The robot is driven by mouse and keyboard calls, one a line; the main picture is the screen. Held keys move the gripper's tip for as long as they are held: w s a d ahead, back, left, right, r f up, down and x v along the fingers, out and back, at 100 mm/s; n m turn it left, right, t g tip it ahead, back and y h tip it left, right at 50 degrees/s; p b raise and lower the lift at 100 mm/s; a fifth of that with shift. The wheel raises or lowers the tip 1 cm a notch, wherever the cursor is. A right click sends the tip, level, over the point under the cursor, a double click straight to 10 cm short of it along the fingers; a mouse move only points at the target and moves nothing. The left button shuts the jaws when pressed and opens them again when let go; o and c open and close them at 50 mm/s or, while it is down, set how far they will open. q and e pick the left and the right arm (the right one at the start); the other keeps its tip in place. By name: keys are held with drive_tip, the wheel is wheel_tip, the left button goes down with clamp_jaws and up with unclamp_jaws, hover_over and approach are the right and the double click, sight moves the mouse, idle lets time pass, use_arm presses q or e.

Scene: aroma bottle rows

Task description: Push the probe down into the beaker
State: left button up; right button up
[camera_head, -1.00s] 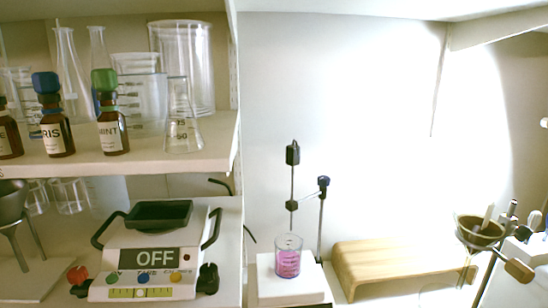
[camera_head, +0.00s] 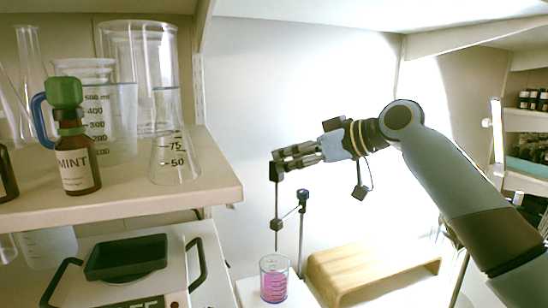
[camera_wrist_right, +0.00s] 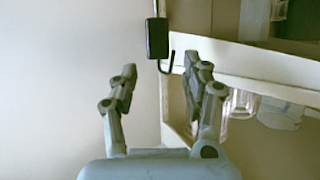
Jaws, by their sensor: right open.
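The beaker (camera_head: 274,266) is clear glass with pink liquid and stands below the probe. My right gripper (camera_head: 277,163) reaches in from the right, at the height of the probe's black head, partly overlapping it in the head view. In the right wrist view, the open fingers (camera_wrist_right: 161,70) are empty, and a black block (camera_wrist_right: 157,38), apparently the probe head, appears ahead between them. Contact cannot be told. My left gripper is not in view.
A shelf (camera_head: 215,185) at left holds glassware and a mint bottle (camera_head: 76,150). Below it is a white device with a black tray (camera_head: 127,257). A wooden stand (camera_head: 365,268) is right of the beaker. The wall behind is bare.

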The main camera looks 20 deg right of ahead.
sight(278, 161)
drive_tip(key=p+x, duration=0.1)
drive_tip(key=x, duration=0.4)
drive_tip(key=shift+d, duration=0.1)
drive_tip(key=shift+c, duration=0.3)
clamp_jaws()
